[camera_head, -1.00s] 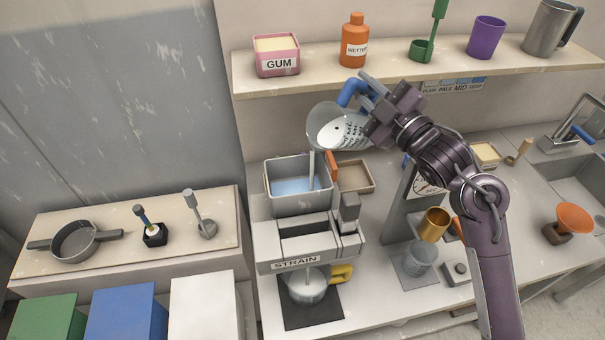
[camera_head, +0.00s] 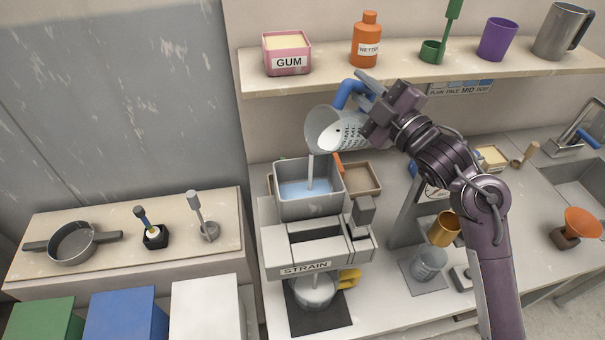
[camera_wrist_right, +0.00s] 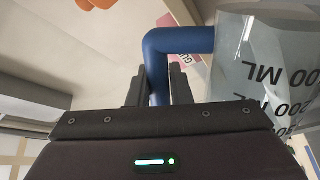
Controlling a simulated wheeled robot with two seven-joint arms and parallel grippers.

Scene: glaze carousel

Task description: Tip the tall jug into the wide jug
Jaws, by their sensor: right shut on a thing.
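My right gripper (camera_head: 364,92) is shut on the blue handle (camera_wrist_right: 160,60) of a clear jug (camera_head: 328,128) with black ML marks, which I take for the tall jug. It is tipped with its mouth down and left. A thin pale stream falls from it into the grey open basin (camera_head: 312,207) on top of the strainer, where bluish liquid shows. Below, a round vessel with a yellow handle (camera_head: 348,278) stands under the strainer, and a thin stream enters it. I cannot tell if this is the wide jug. My left gripper is out of view.
The strainer (camera_head: 305,268) stands on the counter. Above is a shelf (camera_head: 400,70) with a gum tub (camera_head: 288,55), an orange bottle (camera_head: 366,42) and cups. An orange-gold cup (camera_head: 444,229) and a clear beaker (camera_head: 429,264) stand to the right. A pan (camera_head: 74,243) lies at left.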

